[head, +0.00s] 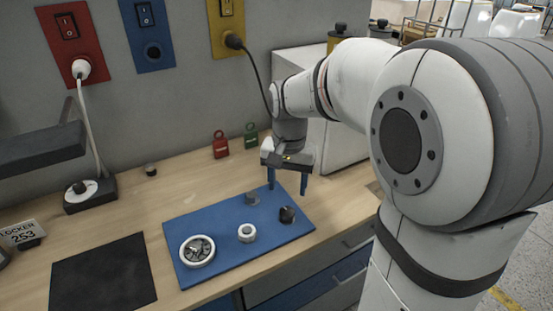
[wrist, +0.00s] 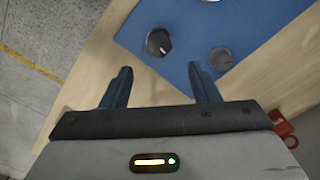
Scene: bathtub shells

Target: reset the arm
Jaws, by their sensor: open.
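My gripper (head: 287,180) hangs fingers down above the back right part of the blue mat on the wooden bench. Its two blue fingers are apart with nothing between them. In the wrist view my gripper (wrist: 160,85) is open over bare wood and the mat's edge. A black knob (head: 287,214) and a grey knob (head: 252,198) lie on the mat near the fingers, apart from them. The wrist view also shows the black knob (wrist: 158,42) and the grey knob (wrist: 220,58).
The blue mat (head: 215,225) also bears a white-rimmed round part (head: 197,251) and a white ring (head: 246,232). A black mat (head: 103,274) lies left. Red (head: 220,145) and green (head: 251,135) padlocks stand by the wall. A white cabinet (head: 340,140) stands behind my arm.

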